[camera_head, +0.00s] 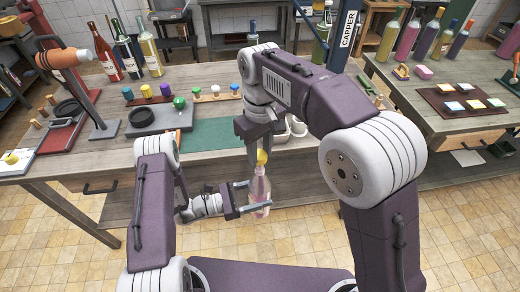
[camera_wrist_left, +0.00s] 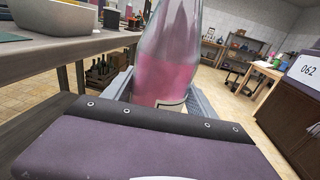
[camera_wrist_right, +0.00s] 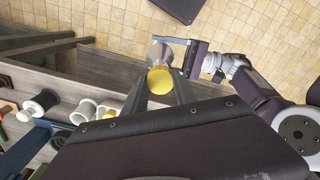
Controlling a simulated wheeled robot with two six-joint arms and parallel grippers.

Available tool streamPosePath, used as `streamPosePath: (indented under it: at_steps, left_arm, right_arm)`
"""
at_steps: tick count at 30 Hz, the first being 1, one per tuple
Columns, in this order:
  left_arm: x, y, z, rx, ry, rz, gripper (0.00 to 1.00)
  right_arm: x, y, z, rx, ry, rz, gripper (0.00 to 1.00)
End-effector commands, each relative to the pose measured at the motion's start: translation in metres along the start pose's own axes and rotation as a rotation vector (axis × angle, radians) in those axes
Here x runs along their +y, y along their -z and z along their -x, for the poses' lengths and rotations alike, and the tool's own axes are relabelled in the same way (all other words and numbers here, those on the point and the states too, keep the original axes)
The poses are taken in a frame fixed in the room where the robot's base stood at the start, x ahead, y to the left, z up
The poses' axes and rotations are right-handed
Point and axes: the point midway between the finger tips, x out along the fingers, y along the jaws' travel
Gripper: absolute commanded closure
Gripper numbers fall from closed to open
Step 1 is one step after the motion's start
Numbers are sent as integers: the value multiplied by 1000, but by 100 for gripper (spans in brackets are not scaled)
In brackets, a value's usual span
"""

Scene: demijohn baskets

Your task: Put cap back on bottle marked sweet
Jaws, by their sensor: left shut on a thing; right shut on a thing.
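A clear bottle of pink liquid (camera_head: 260,192) stands upright in my left gripper (camera_head: 256,207), in front of the table. It also fills the middle of the left wrist view (camera_wrist_left: 168,65), where a label edge shows but no readable word. My right gripper (camera_head: 262,149) points down above it, shut on a yellow cap (camera_head: 262,158). In the right wrist view the yellow cap (camera_wrist_right: 160,80) shows between the fingers, with clear glass of the bottle (camera_wrist_right: 160,52) just beyond. The cap is at the bottle's mouth; I cannot tell whether they touch.
The wooden table (camera_head: 210,158) behind carries a grey tray (camera_head: 158,120), several coloured stoppers, a green mat (camera_head: 215,134) and tall bottles (camera_head: 150,50). Another table (camera_head: 425,130) at right holds bottles and a dark board (camera_head: 462,104). Tiled floor lies open in front.

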Motion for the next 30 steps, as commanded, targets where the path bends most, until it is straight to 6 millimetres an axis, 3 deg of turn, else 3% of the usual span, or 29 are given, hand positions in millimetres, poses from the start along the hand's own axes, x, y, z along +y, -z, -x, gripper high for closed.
streamPosePath:
  at_steps: [24,27,30]
  left_arm:
    - [0,-2,0,-5,0,-1,100]
    - [0,-2,0,-5,0,-1,100]
    - [0,-2,0,-5,0,-1,100]
  right_arm:
    - [0,0,-11,-1,0,-4,100]
    - [0,0,-11,-1,0,-95,100]
    - [-1,0,-11,-1,0,-344,100]
